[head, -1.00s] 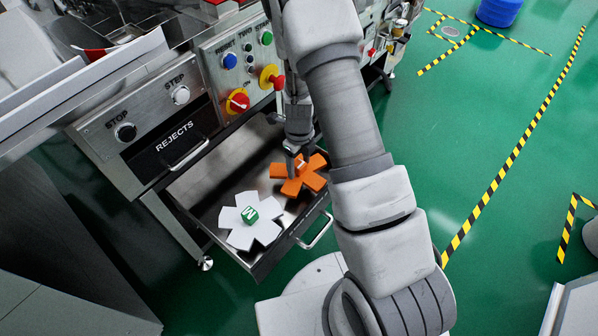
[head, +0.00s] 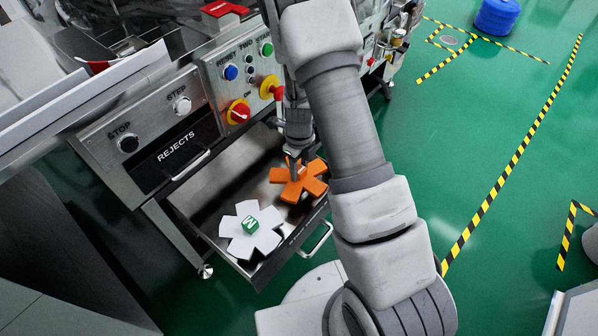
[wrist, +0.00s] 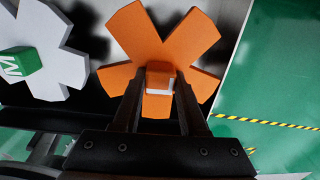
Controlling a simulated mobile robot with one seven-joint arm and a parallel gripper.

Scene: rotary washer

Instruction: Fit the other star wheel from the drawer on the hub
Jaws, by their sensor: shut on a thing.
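The orange star wheel (head: 312,187) lies in the open drawer (head: 206,218), toward its right end. My gripper (head: 294,170) is over its middle and shut on its raised orange knob, which has a pale mark. In the wrist view the two dark fingers of my gripper (wrist: 160,88) stand on either side of the knob, and the orange star wheel (wrist: 150,40) spreads out beyond them. The white star wheel (head: 237,230), with a green knob marked M (head: 250,224), lies beside it in the drawer, apart from it. I cannot make out the hub.
The drawer front has a metal handle (head: 318,240). Above are the REJECTS panel (head: 165,150) and a control panel with buttons and red knobs (head: 240,85). My arm hides part of the machine. Green floor at right is open, with striped tape (head: 510,160).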

